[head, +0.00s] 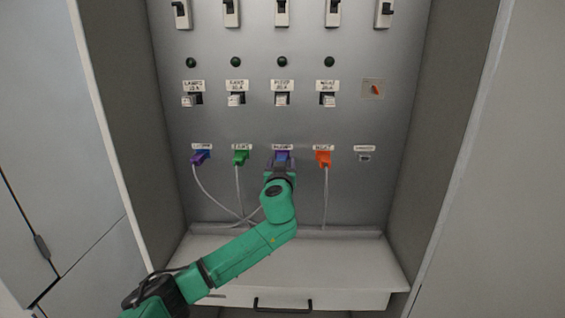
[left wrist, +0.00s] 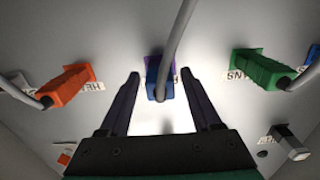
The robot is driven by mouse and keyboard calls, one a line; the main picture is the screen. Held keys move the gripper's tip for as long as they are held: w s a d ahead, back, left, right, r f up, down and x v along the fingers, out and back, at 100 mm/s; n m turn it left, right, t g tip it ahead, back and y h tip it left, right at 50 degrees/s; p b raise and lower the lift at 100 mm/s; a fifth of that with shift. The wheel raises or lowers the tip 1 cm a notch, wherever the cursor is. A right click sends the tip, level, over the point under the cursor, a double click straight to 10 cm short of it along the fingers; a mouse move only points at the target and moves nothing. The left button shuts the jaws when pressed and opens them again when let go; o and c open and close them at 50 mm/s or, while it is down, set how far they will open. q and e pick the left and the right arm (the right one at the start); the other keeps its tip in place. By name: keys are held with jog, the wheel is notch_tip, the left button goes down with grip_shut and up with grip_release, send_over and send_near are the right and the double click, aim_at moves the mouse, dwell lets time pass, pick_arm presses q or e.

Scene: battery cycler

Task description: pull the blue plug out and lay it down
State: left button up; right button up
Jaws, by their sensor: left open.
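The blue plug (head: 282,155) sits in the third place of the plug row on the grey panel. In the left wrist view the blue plug (left wrist: 152,76) is seated against a purple plate, with its grey cable rising towards the camera. My left gripper (head: 281,162) is in front of it. In the left wrist view the left gripper (left wrist: 160,74) is open, with one dark finger on each side of the plug and a gap on both sides. In the head view the gripper partly hides the plug. My right gripper is in neither view.
A green plug (head: 240,156) and an orange plug (head: 323,157) flank the blue one; a purple plug (head: 200,157) is farther left. Their cables hang down. A bare socket (head: 364,156) is at the right. The ledge (head: 350,262) below has clear room at its right.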

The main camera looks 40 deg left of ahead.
pick_arm(q)
jog(key=shift+c, duration=0.3)
jog(key=c, duration=0.9)
jog(key=shift+s+d+f, duration=0.1)
jog(key=shift+d, duration=0.05)
jog(key=shift+b+v, duration=0.4)
jog(key=shift+v, duration=2.3)
